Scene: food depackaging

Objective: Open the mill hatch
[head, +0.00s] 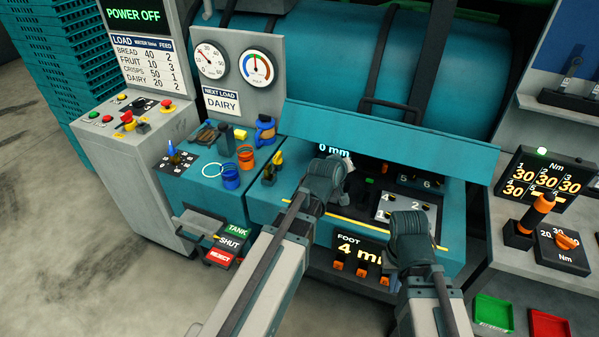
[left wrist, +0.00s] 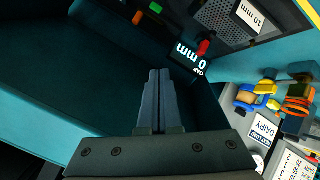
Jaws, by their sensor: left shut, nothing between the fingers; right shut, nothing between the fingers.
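A long teal panel (head: 385,141), which looks like the mill hatch, slants across the front of the big teal drum. A black bar handle (head: 390,106) shows just above it. I cannot tell whether the handle belongs to the panel or the drum. My left gripper (head: 340,163) is just below the panel, by the "0 mm" display (head: 333,149); whether it touches is unclear. In the left wrist view its fingers (left wrist: 158,75) are shut and empty, over a dark teal recess. My right gripper (head: 409,228) is lower right, shut, over the numbered plate, its tips partly hidden.
A "FOOT" display (head: 358,250) with orange switches is below. Left stand coloured rings (head: 231,177) and a control console (head: 135,115). Floor at left is clear.

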